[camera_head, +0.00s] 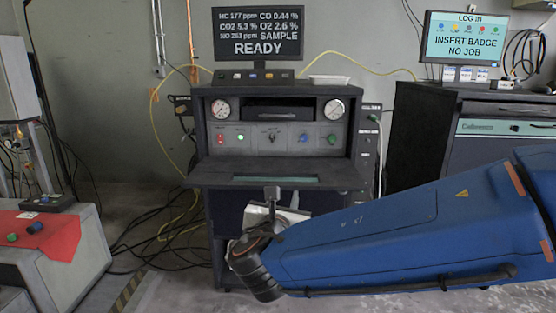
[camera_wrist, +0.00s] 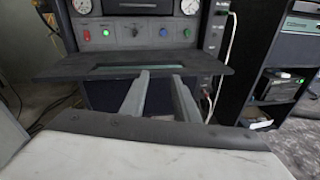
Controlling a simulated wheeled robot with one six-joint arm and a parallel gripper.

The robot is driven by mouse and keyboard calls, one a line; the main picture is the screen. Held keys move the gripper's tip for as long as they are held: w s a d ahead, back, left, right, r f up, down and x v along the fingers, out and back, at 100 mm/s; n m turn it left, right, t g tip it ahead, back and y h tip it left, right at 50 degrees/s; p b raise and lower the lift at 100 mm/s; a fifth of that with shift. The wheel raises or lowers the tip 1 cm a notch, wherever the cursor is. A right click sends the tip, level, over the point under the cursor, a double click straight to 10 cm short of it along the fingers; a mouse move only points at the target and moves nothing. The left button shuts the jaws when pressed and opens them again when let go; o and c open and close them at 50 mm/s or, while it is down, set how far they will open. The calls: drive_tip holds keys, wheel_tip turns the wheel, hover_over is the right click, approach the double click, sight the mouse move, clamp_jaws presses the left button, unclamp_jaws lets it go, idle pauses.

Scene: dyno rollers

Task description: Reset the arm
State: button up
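I cannot tell whether the fingertips touch the cabinet. The arm hides part of the cabinet's lower front.
A monitor reading READY (camera_head: 258,34) stands on the cabinet, beside a white tray (camera_head: 329,80). A log-in screen (camera_head: 467,38) stands on a dark cabinet at right. Loose cables (camera_head: 160,232) lie on the floor between.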

drive_tip(key=s+d+f+m+g+h, duration=0.1)
drive_tip(key=s+d+f+m+g, duration=0.3)
drive_tip(key=d, duration=0.5)
drive_tip(key=s+d+f+m+g+h, duration=0.2)
drive_tip(key=d+m, duration=0.4)
drive_tip(key=d, duration=0.3)
drive_tip(key=s+d+f+m+g+h, duration=0.1)
drive_tip(key=s+d+f+m+g, duration=0.15)
drive_tip(key=d+m, duration=0.45)
drive_tip(key=s+d+f+m+g+y, duration=0.1)
drive_tip(key=s+f+m+y, duration=0.2)
drive_tip(key=s+m, duration=0.4)
drive_tip(key=s+d+f+m+g+y, duration=0.1)
drive_tip(key=s+f+m+g+y, duration=0.1)
drive_tip(key=s+m, duration=0.6)
drive_tip(key=shift+d+f+m+y, duration=0.15)
drive_tip(key=shift+f+m+y, duration=0.25)
drive_tip(key=shift+f+y, duration=0.45)
drive_tip(key=shift+g, duration=0.25)
